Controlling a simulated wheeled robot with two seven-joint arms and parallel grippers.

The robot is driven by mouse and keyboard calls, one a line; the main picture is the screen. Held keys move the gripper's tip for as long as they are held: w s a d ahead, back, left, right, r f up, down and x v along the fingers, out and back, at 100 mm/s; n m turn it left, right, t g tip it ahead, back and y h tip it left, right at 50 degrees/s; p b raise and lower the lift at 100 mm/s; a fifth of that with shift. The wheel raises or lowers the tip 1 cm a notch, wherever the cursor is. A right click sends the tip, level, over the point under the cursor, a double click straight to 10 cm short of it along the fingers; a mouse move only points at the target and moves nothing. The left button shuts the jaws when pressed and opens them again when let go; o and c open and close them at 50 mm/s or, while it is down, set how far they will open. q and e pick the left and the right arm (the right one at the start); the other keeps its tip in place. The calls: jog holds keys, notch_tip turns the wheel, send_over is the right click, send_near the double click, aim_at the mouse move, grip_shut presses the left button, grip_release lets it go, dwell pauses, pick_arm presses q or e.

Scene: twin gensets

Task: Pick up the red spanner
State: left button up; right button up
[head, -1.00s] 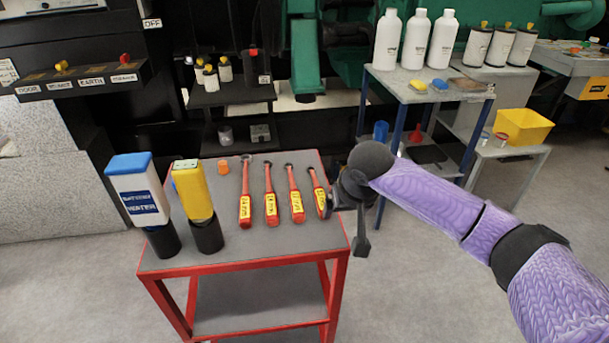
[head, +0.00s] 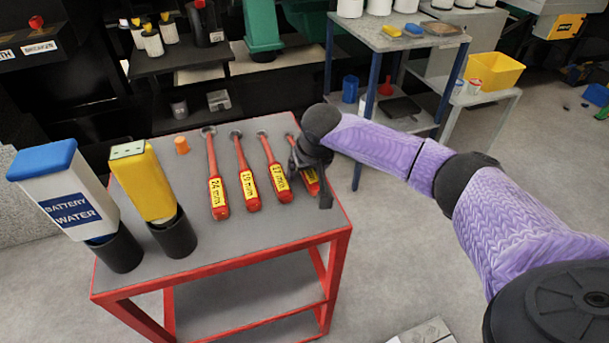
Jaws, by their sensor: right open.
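Several red spanners with yellow size labels lie side by side on the grey top of a red-framed table (head: 270,232). From the left they are the 24 mm spanner (head: 217,185), the 19 mm spanner (head: 246,180), the 17 mm spanner (head: 277,175) and a rightmost red spanner (head: 311,183), whose label is partly hidden. My right gripper (head: 308,178) is over the rightmost spanner and covers part of it. The gripper is open. I cannot tell whether it touches the spanner. My left gripper is not in view.
A battery water bottle (head: 72,205) and a yellow container (head: 146,185) stand in black holders at the table's left. A small orange piece (head: 182,145) lies behind them. A shelf table (head: 400,38) with a yellow bin (head: 494,71) nearby stands at the back right.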

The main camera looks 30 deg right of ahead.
jog(key=shift+r, duration=0.15)
jog(key=shift+p, duration=0.35)
jog(key=shift+f, duration=0.2)
jog(key=shift+c, duration=0.6)
grip_shut()
jog(key=shift+f, duration=0.1)
dwell(0.4)
